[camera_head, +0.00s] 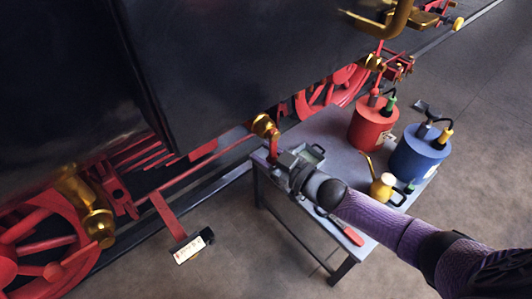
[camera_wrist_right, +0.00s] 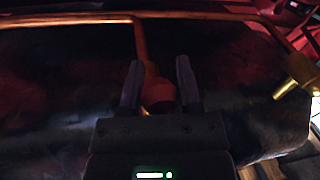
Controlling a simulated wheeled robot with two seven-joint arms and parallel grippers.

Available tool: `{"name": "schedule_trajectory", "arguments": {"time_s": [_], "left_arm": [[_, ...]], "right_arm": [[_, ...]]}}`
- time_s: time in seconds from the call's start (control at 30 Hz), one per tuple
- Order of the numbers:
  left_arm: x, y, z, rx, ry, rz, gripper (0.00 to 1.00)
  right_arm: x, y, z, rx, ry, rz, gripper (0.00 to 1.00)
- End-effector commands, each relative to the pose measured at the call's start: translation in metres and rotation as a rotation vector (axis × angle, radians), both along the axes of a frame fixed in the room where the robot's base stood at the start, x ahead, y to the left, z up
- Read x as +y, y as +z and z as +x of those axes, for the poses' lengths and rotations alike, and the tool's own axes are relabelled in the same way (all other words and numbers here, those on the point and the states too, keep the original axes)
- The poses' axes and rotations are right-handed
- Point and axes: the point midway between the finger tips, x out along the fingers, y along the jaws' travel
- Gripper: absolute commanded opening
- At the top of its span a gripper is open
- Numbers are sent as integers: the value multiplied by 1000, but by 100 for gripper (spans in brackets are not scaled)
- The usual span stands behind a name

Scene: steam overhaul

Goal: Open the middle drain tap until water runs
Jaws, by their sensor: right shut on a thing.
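The middle drain tap (camera_head: 264,126) is a brass fitting under the dark locomotive side, with a red handle (camera_head: 272,149) hanging below it. My right gripper (camera_head: 277,160) reaches in from the lower right and is at that handle. In the right wrist view, the two fingers of the right gripper (camera_wrist_right: 160,88) stand on either side of an orange-red piece (camera_wrist_right: 157,93), which they are shut on; a pipe rises from it. The picture there is dark. The gripper hides the space just below the tap. My left gripper is not in view.
A grey table (camera_head: 336,128) stands under my right forearm. Red wheels (camera_head: 35,235) stand left.

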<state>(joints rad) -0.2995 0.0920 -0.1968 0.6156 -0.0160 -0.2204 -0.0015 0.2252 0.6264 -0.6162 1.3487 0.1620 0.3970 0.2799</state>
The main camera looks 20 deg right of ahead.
Motion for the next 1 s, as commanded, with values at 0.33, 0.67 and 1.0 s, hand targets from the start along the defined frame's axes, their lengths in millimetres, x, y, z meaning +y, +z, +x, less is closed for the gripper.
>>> {"name": "schedule_trajectory", "arguments": {"time_s": [0.33,0.67,1.0], "left_arm": [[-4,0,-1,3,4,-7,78],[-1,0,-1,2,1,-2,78],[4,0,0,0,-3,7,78]], "right_arm": [[0,0,0,1,0,-1,0],[0,0,0,1,0,-1,0],[0,0,0,1,0,-1,0]]}}
